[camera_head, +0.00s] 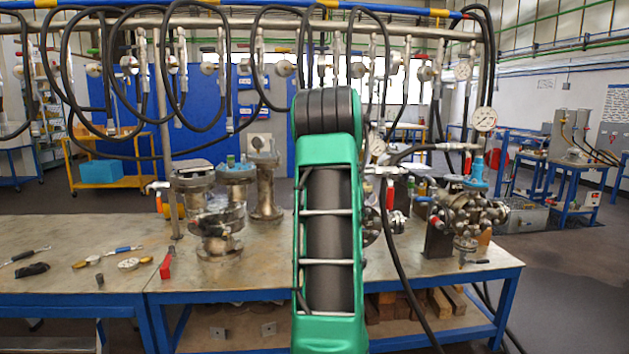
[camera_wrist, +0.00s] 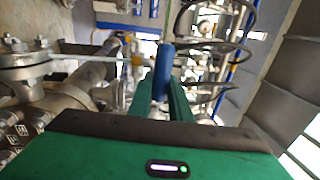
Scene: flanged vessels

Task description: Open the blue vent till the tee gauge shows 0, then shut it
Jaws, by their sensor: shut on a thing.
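My gripper (camera_wrist: 161,90) shows in the wrist view with its green fingers closed on a blue handle (camera_wrist: 165,58), which looks like the blue vent. A metal rod or pipe runs left from near it. In the head view my green arm covers the middle, hiding the gripper and the vent. Another gauge (camera_head: 376,146) is partly hidden beside my arm.
Flanged vessels (camera_head: 219,232) stand on the bench (camera_head: 95,222) left of my arm. Black hoses (camera_head: 180,110) hang from the overhead rail. A hose runs down right of my arm.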

